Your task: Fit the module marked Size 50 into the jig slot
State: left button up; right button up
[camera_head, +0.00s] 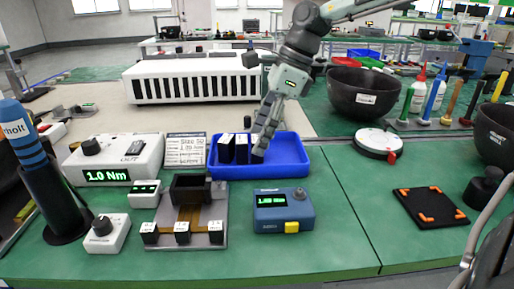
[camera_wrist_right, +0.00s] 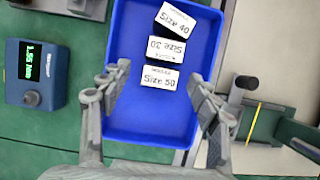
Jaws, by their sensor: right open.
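A blue tray (camera_head: 290,160) holds dark modules with white label faces. In the right wrist view, the module marked Size 50 (camera_wrist_right: 161,78) lies nearest my gripper, with the Size 30 module (camera_wrist_right: 166,49) and the Size 40 module (camera_wrist_right: 175,20) beyond it. My right gripper (camera_wrist_right: 158,98) is open, its fingers apart over the tray on either side of the Size 50 module's end. In the head view the right gripper (camera_head: 260,148) reaches down into the tray. The jig (camera_head: 210,222) is a grey plate with a dark open-topped slot block (camera_head: 191,188). My left gripper is out of view.
A card (camera_head: 185,150) reading Size 50 stands behind the jig. A blue meter (camera_head: 284,212) sits right of the jig. A display unit (camera_head: 115,163) reads 1.0 Nm. A blue-topped cylinder (camera_head: 38,180) stands left. A black mat (camera_head: 430,206) and bowl (camera_head: 366,94) are right.

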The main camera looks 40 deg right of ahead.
jog(key=c, duration=1.3)
jog(key=shift+o, duration=0.2)
jog(key=shift+r, duration=0.1)
